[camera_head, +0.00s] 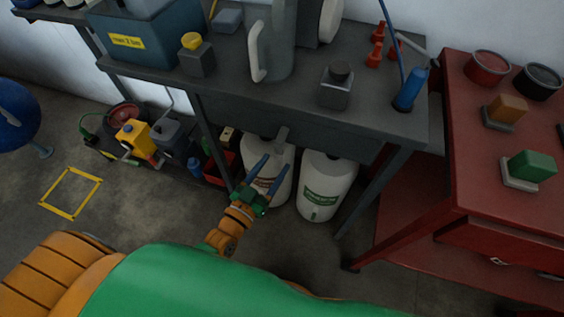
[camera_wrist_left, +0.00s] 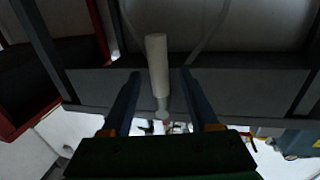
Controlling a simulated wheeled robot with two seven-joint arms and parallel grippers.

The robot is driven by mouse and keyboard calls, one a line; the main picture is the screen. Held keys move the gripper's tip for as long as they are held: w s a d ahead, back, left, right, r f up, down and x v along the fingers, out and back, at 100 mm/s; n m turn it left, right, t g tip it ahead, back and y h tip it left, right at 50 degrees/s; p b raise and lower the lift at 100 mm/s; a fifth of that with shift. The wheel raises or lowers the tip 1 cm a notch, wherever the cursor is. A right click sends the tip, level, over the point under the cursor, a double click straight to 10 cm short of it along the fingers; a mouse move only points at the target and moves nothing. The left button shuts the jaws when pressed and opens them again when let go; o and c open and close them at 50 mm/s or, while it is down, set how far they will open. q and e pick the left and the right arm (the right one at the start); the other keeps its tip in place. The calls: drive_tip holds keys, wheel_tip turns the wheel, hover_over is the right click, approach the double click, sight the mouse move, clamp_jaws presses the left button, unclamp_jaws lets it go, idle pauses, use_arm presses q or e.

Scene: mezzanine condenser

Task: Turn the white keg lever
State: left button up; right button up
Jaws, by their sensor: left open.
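Two white kegs stand on the floor under the dark workbench, a left keg (camera_head: 285,188) partly hidden by my gripper and a right keg (camera_head: 325,186) with a green label. A short pale lever (camera_head: 282,138) rises at the top of the left keg. In the left wrist view the lever (camera_wrist_left: 157,62) is a pale cylindrical grip on a thin stem. My left gripper (camera_head: 275,164) is open in front of the left keg, just below the lever. In the wrist view its two blue fingers lie either side of the lever, with gaps; depth is unclear. My right gripper is not in view.
The workbench (camera_head: 300,108) overhangs the kegs, with a leg (camera_head: 375,190) to the right. A red cabinet (camera_head: 470,180) stands further right. A yellow can (camera_head: 135,138) and a grey can (camera_head: 170,138) stand left of the kegs. Open floor lies to the left.

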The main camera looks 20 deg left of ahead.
sight(277, 163)
use_arm(q)
drive_tip(key=x, duration=0.2)
drive_tip(key=shift+w, duration=0.35)
drive_tip(key=shift+w+d, duration=0.2)
drive_tip(key=shift+d, duration=0.05)
clamp_jaws()
idle(0.9)
